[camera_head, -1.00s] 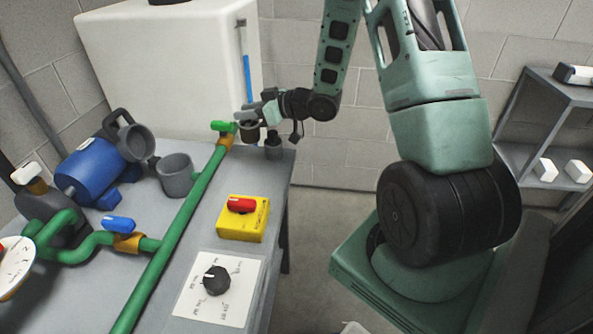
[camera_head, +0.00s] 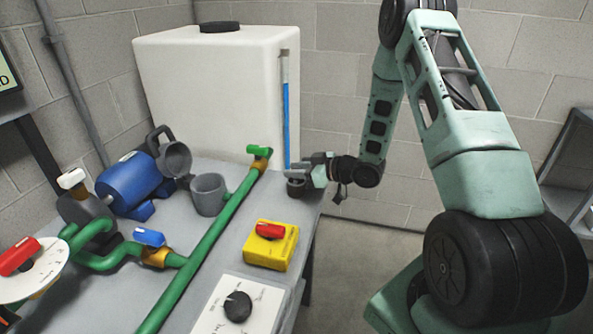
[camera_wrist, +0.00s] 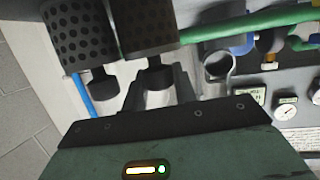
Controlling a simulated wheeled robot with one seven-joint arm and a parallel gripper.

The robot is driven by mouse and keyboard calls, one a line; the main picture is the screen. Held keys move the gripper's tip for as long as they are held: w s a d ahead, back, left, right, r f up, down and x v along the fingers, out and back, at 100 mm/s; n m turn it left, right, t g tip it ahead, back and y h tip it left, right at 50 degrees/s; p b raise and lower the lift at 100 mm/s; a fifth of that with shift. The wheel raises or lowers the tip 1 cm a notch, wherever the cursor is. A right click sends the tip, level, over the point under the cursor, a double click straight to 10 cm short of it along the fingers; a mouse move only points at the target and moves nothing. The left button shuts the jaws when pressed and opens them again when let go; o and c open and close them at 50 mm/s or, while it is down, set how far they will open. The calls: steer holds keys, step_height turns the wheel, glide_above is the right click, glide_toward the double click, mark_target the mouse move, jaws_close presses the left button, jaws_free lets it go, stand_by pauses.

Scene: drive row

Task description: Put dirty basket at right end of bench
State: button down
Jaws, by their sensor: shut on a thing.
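My gripper (camera_wrist: 160,92) is shut on the knob of a dark, brownish perforated basket (camera_wrist: 148,28) in the wrist view. A second, greyer perforated basket (camera_wrist: 78,32) with its own knob is beside it at left. In the head view my gripper (camera_head: 308,170) is at the far right end of the grey bench (camera_head: 225,250), by the white tank. A small dark basket (camera_head: 296,187) shows under the fingertips there; the other is not distinct in this view. I cannot tell whether the held basket touches the bench.
A white tank (camera_head: 215,95) stands behind, with a blue sight tube. A green pipe (camera_head: 205,250) runs along the bench past an open grey cup (camera_head: 209,195). A blue pump body (camera_head: 130,183) and a yellow box (camera_head: 270,246) with a red knob are on the bench.

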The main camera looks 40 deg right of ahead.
steer(key=shift+f, duration=0.1)
steer(key=c, duration=1.1)
jaws_free()
